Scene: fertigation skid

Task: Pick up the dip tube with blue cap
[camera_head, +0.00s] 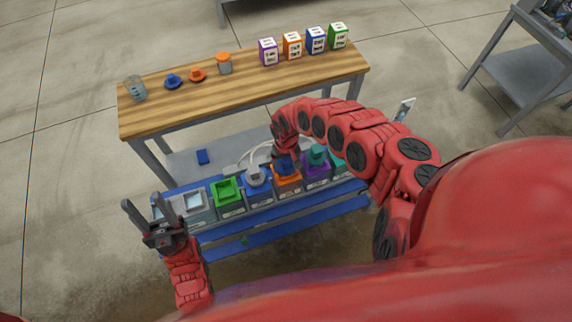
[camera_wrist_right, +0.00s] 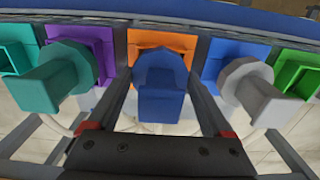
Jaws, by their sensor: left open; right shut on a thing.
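The dip tube's blue cap (camera_head: 286,164) sits over the orange-topped tank (camera_head: 288,181) in the row on the blue rack. It also shows in the right wrist view (camera_wrist_right: 160,95) in front of the orange square. The tube below the cap is hidden. My right gripper (camera_head: 284,150) is shut on the blue cap, with one finger on each side. I cannot tell whether the cap is raised off the tank. My left gripper (camera_head: 142,200) is open and empty, left of the row near the rack's left end.
A teal cap (camera_head: 317,154) stands over the purple tank beside it; a grey cap (camera_head: 257,174) stands on the other side. A green open tank (camera_head: 227,189) is further left. Behind, a wooden bench (camera_head: 240,90) holds labelled boxes, small caps and jars.

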